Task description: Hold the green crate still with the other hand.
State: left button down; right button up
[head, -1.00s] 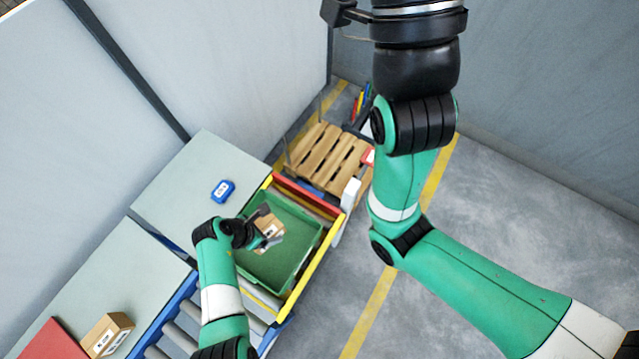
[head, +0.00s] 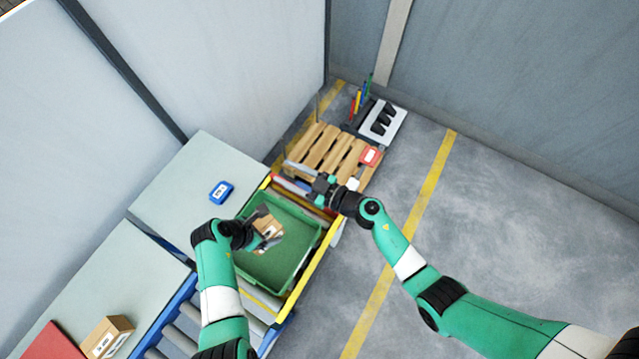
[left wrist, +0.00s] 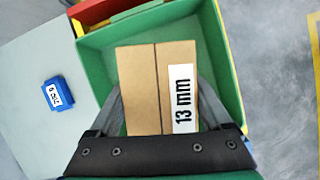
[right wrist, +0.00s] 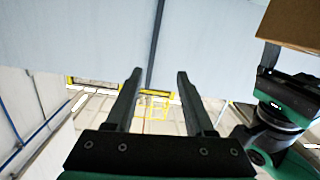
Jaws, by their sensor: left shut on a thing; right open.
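The green crate (head: 285,264) sits on the conveyor end, inside a yellow and red frame. My left gripper (head: 266,237) is over the crate and shut on a brown cardboard box (head: 266,222). The left wrist view shows this box (left wrist: 139,85) with a "13 mm" label between the fingers (left wrist: 158,97), above or inside the crate (left wrist: 218,58); I cannot tell whether it touches the crate floor. My right gripper (head: 316,186) is open and empty near the crate's far right corner. In the right wrist view nothing is between its fingers (right wrist: 160,75); whether it touches the crate is unclear.
A blue device (head: 221,192) lies on the grey table (head: 180,180). Another cardboard box (head: 107,337) and a red mat (head: 52,342) are at lower left. A wooden pallet (head: 325,150) with a red-and-white item stands behind the crate. The floor at right is clear.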

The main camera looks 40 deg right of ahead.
jog(key=g+h, duration=0.1)
jog(key=g, duration=0.1)
send_over(302, 212)
jog(key=d, duration=0.2)
notch_tip(302, 212, down, 9)
jog(key=s+f+m+g, duration=0.1)
jog(key=s+f, duration=0.5)
jog(key=shift+h, duration=0.3)
jog(key=x, duration=0.5)
jog(key=shift+w+d, duration=0.1)
jog(key=shift+d, duration=0.15)
jog(key=shift+w+a+f, duration=0.3)
jog(key=shift+w+f, duration=0.05)
jog(key=shift+w, duration=0.15)
jog(key=shift+w+a+f, duration=0.15)
jog(key=shift+w, duration=0.4)
jog(key=shift+c, duration=0.3)
grip_shut()
